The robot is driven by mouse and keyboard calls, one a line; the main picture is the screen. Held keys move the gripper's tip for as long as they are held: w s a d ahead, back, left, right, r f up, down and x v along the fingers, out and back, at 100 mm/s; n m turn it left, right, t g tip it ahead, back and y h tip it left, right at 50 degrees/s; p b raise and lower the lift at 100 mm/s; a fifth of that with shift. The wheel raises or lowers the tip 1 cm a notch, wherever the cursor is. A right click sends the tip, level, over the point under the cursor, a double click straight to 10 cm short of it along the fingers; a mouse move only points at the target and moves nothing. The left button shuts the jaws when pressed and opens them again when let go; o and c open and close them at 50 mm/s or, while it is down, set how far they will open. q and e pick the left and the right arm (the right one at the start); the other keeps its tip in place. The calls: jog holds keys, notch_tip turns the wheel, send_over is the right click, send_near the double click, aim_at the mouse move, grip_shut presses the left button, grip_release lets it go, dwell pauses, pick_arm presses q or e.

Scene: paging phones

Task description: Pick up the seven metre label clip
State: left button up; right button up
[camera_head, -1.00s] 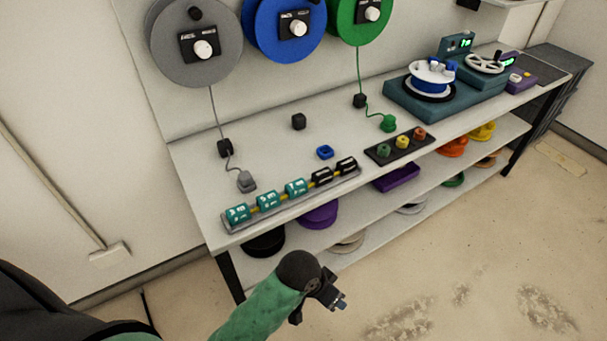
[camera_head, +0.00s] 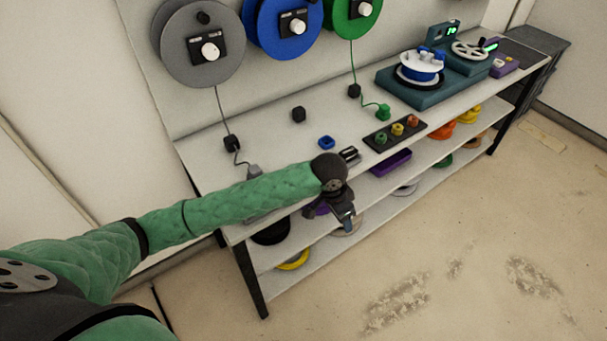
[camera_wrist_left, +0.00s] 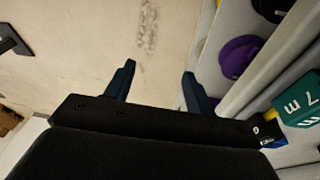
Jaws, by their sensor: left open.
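A teal label clip (camera_wrist_left: 301,104) with white "7 m" lettering shows at the right edge of the left wrist view, partly cut off. In the head view my left forearm hides most of the row of clips, so I cannot make out the seven metre clip there. My left gripper (camera_head: 343,218) is in front of the bench's front edge, its fingers pointing down. In the left wrist view the gripper (camera_wrist_left: 158,76) is open and empty, its fingers apart with floor between them. The clip lies beyond the right finger, not between the fingers. My right gripper is not in view.
A black clip (camera_head: 349,155) shows just past my wrist. The lower shelf (camera_head: 325,252) holds several coloured spools. The floor in front is clear.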

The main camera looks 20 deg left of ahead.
pick_arm(q)
jog(key=w+a+r+y+p, duration=0.1)
jog(key=w+a+r, duration=0.2)
jog(key=a, duration=0.1)
jog(key=w+a+r+n+p, duration=0.1)
jog(key=w+a+r, duration=0.2)
jog(key=a, duration=0.2)
jog(key=w+a+r+g+y+p, duration=0.1)
jog(key=w+a+r, duration=0.1)
jog(key=w+a, duration=0.2)
jog(key=shift+a+r+n+y, duration=0.25)
jog(key=shift+r+n+y, duration=0.05)
jog(key=shift+r, duration=0.1)
jog(key=shift+f+p, duration=0.45)
jog(key=shift+f, duration=0.85)
notch_tip(320, 180, down, 4)
jog(key=p, duration=0.2)
jog(key=shift+w+a+p, duration=0.1)
jog(key=shift+p, duration=0.2)
jog(key=shift+f, duration=0.6)
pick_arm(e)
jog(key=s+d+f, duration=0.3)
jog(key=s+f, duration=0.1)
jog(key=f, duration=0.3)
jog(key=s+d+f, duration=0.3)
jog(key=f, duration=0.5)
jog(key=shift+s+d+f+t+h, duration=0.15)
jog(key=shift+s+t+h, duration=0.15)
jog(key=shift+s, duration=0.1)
